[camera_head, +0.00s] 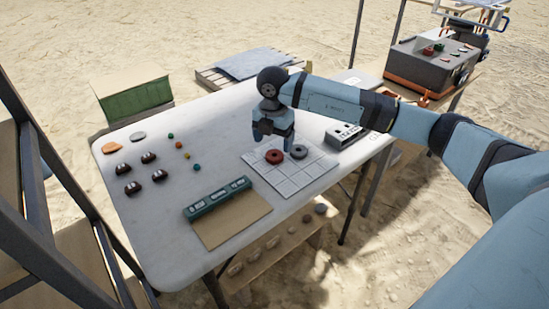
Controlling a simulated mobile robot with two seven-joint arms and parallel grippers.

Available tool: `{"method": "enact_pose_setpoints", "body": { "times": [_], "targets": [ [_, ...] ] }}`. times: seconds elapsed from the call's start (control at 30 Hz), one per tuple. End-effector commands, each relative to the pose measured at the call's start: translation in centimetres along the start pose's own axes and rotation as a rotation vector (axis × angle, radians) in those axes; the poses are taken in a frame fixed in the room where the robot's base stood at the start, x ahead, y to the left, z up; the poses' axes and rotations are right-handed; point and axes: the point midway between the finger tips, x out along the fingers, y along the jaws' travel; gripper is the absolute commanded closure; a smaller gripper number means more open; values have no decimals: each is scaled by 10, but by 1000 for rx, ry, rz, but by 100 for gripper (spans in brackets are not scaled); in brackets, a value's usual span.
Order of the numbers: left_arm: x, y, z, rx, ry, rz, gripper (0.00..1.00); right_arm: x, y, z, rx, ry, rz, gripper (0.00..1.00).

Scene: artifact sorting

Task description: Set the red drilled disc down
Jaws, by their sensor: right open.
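The red drilled disc (274,156) lies flat on the white gridded board (298,182) at the right half of the table. A grey drilled disc (300,152) lies just to its right on the same board. My right gripper (273,144) points down directly above and behind the red disc. It is open, with its fingers close to the disc; I cannot tell whether they touch it. My left gripper is not in view.
A teal case (217,197) lies on a tan mat (232,222) at the front. Dark stones, coloured beads and orange and grey pieces lie on the left. A grey box (345,134) stands at the right edge. The table middle (215,150) is clear.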

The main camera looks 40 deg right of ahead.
Motion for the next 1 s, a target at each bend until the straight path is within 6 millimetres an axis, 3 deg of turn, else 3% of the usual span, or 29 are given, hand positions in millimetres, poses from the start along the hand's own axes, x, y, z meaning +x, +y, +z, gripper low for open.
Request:
{"method": "enact_pose_setpoints", "body": {
  "times": [0.17,0.3,0.43,0.57,0.8,1.0],
  "targets": [
    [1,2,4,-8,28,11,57,25,-1,-3,-1,1,-1,19],
    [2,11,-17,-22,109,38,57,46,-1,-3,1,1,-1,19],
    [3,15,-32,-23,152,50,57,50,-1,-3,0,0,0,19],
    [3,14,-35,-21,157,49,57,49,-1,-3,0,0,0,19],
    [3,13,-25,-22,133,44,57,49,-1,-3,0,0,0,72],
    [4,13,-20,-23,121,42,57,49,-1,-3,0,0,0,77]
  ]
}}
